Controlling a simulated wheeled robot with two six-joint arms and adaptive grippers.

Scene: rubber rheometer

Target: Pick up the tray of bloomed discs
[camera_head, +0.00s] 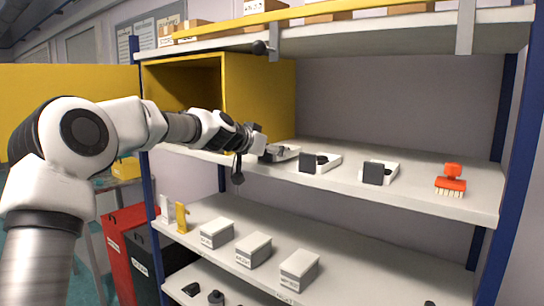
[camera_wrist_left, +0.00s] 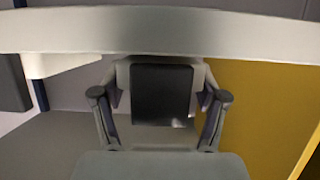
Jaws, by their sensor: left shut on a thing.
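A small white tray (camera_head: 287,152) sits at the left of the upper open shelf, partly hidden by my left gripper (camera_head: 267,151). My left gripper is shut on this tray. In the left wrist view, which looks upside down, a dark upright plate of the tray (camera_wrist_left: 160,92) stands between the fingers of the left gripper (camera_wrist_left: 160,112). Two similar white trays with dark front plates, a middle tray (camera_head: 328,164) and a right tray (camera_head: 385,172), stand farther right. The contents of the held tray are too small to tell. My right gripper is out of view.
A yellow open box (camera_head: 262,95) stands left of and behind the held tray. An orange brush (camera_head: 451,181) lies at the right of the same shelf (camera_head: 425,195). Several white boxes (camera_head: 254,250) stand on the shelf below. A shelf (camera_head: 400,35) runs overhead.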

